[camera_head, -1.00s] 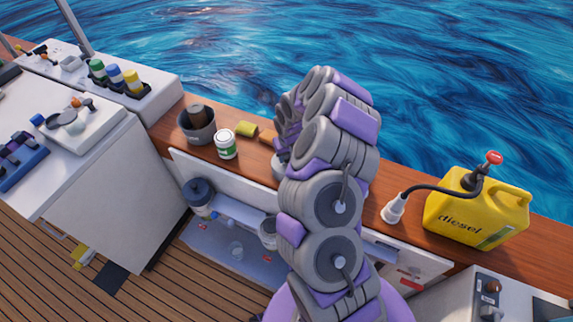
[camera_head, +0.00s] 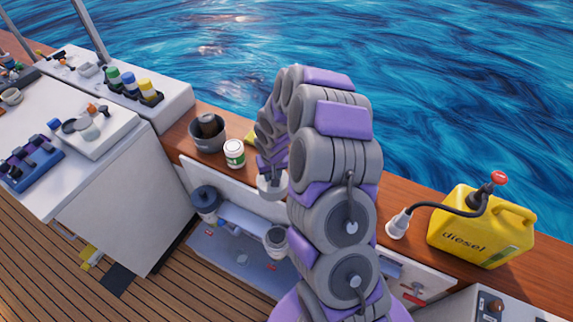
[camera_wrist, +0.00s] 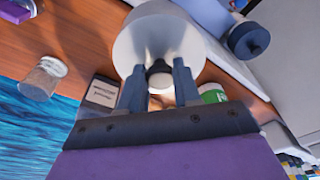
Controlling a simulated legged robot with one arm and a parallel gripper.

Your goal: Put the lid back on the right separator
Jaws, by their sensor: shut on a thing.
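My gripper (camera_head: 268,170) is shut on the knob of a pale round lid (camera_head: 270,187) and holds it near the front edge of the wooden bench, above the hatch opening. In the wrist view the lid (camera_wrist: 160,35) is beyond my gripper's fingertips (camera_wrist: 158,78), which pinch its knob from both sides. The right separator (camera_head: 276,241) is a grey cup inside the hatch, below the lid and apart from it, partly hidden by my arm. The left separator (camera_head: 204,200) wears a dark blue lid and also shows in the wrist view (camera_wrist: 248,38).
On the bench (camera_head: 180,135) stand a grey pot (camera_head: 208,137) and a white-green jar (camera_head: 235,153). A yellow diesel can (camera_head: 480,228) with a hose and white funnel (camera_head: 397,224) stands to the right. The hatch's front panel (camera_head: 232,182) borders the opening.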

